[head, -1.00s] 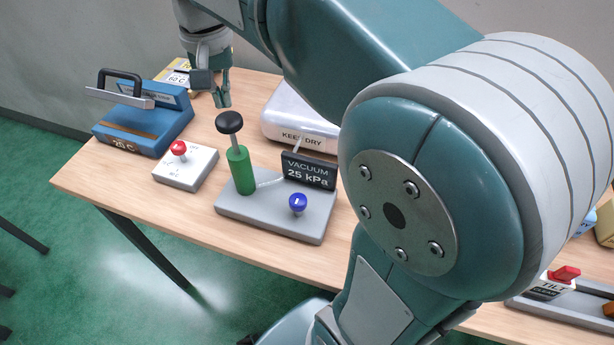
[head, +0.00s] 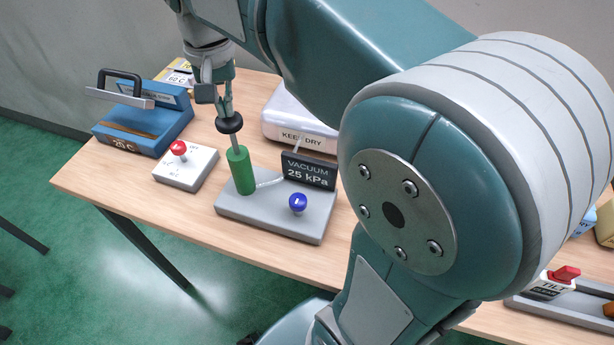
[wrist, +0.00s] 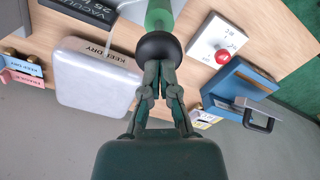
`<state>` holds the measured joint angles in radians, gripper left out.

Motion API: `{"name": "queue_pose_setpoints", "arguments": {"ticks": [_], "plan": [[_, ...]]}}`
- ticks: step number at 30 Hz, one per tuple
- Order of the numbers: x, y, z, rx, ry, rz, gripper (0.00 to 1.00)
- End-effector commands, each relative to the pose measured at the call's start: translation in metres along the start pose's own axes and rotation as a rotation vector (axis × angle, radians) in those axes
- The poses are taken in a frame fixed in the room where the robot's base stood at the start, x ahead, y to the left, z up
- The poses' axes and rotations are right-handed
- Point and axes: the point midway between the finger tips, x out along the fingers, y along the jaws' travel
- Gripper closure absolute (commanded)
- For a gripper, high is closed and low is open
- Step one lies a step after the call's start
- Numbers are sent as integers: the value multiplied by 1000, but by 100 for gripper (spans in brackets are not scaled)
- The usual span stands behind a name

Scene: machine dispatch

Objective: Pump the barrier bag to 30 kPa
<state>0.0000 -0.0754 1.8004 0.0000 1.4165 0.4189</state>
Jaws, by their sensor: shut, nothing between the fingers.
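The vacuum pump has a green cylinder (head: 240,171) on a grey base (head: 272,222), with a black knob (head: 229,124) on a raised metal rod. My gripper (head: 225,112) is shut and points down, its fingertips at the top of the knob. In the wrist view the closed fingertips (wrist: 161,64) meet or nearly meet the knob (wrist: 159,47); exact contact is hard to tell. The display (head: 308,170) reads VACUUM 25 kPa. A blue knob (head: 298,203) sits on the base. A white case (head: 290,122) labelled KEEP DRY stands behind, with a thin tube running towards it.
Left of the pump are a white box with a red knob (head: 179,148) and a blue device (head: 146,127) with a raised black handle. A yellow item (head: 180,76) stands behind. My arm covers much of the right side.

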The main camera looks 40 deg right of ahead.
Motion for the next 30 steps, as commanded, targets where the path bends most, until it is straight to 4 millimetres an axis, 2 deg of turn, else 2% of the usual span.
{"name": "queue_pose_setpoints", "arguments": {"ticks": [19,26,30], "plan": [[18,0,0,0,-2,1,100],[17,0,0,0,-2,1,100],[11,0,0,0,0,0,100]]}}
